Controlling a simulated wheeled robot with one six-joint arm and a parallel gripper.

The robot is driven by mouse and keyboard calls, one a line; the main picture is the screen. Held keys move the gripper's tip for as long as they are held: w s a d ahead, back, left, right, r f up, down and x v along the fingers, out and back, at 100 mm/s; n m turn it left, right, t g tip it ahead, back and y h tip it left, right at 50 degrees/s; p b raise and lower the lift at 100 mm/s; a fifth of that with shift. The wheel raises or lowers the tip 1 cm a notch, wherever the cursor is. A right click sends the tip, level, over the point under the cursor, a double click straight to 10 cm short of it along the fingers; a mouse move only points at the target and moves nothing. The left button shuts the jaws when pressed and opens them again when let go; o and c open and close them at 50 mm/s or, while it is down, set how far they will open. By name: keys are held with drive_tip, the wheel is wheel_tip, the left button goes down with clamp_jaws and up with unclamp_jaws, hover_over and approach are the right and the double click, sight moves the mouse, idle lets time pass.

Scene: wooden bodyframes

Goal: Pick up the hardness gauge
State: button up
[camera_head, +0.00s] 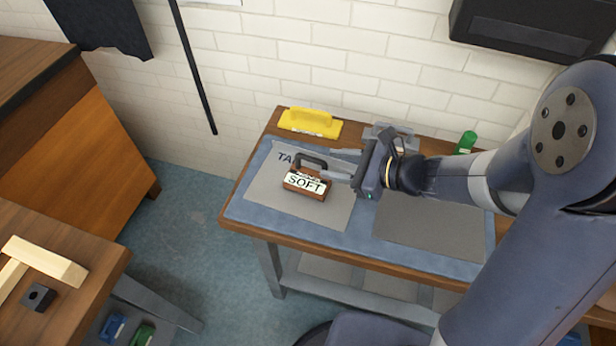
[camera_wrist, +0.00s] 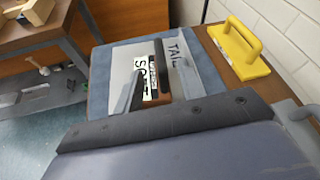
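The hardness gauge (camera_head: 305,183), a brown block with a dark handle and a white label reading "SOFT", sits on the left grey mat (camera_head: 262,187) of the workbench. In the wrist view the gauge (camera_wrist: 151,80) shows between my two fingers, partly hidden by them. My gripper (camera_head: 328,164) comes in from the right at the gauge's handle. Its fingers are apart, one on each side of the handle in the wrist view. I see no grip on the handle, and whether a finger touches it I cannot tell.
A yellow block with a handle (camera_head: 310,122) stands at the bench's back left. A grey handled item (camera_head: 388,133) and a green one (camera_head: 466,142) stand behind my wrist. The right grey mat (camera_head: 440,225) looks bare. A brick wall (camera_head: 290,50) closes the back.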

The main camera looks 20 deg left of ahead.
sight(322, 162)
drive_tip(key=shift+x, duration=2.9)
drive_tip(key=shift+r, duration=0.1)
drive_tip(key=shift+c, duration=0.2)
clamp_jaws()
